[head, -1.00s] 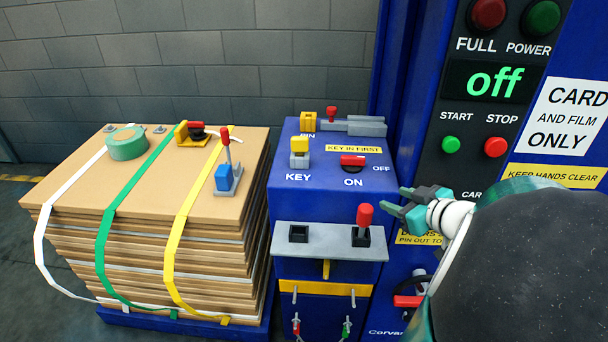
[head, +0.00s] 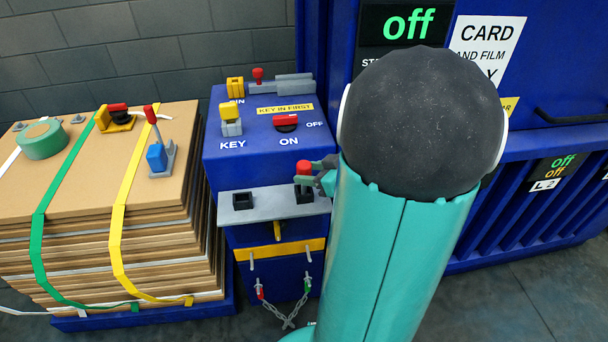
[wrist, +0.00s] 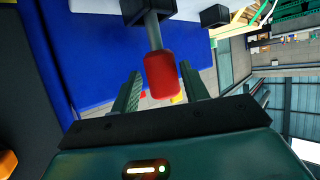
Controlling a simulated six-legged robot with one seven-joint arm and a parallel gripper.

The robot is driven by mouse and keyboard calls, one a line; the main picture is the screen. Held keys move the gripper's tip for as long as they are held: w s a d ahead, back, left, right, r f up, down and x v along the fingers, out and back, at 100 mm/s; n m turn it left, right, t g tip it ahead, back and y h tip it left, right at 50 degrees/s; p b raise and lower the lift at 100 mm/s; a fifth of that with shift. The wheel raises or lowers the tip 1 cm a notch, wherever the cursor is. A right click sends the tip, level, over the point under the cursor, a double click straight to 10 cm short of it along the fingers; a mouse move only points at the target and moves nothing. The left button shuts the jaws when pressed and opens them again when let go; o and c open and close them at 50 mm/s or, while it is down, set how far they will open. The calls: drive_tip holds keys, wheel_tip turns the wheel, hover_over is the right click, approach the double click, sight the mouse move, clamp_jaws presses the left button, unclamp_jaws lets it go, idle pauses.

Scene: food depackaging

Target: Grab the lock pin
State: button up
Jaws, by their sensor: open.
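A red-handled pin (head: 303,170), which looks like the lock pin, stands upright in the right black socket of a grey shelf (head: 265,211) on the blue cabinet. My gripper (head: 317,174) is at the right of the handle in the head view, partly hidden by my arm. In the wrist view the red handle (wrist: 161,74) lies between the two spread fingers of my gripper (wrist: 160,88), with its metal shank running up to a black socket. The jaws are open, with a gap visible on both sides of the handle. I cannot tell whether a finger touches it.
The blue cabinet (head: 222,155) carries a yellow key (head: 230,118), a red ON/OFF switch (head: 286,122) and a small red-knobbed bolt (head: 258,76). An empty socket (head: 241,201) is left on the shelf. A strapped cardboard stack (head: 75,180) stands left.

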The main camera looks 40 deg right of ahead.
drive_tip(key=x, duration=0.4)
drive_tip(key=shift+a, duration=0.15)
drive_tip(key=c, duration=0.8)
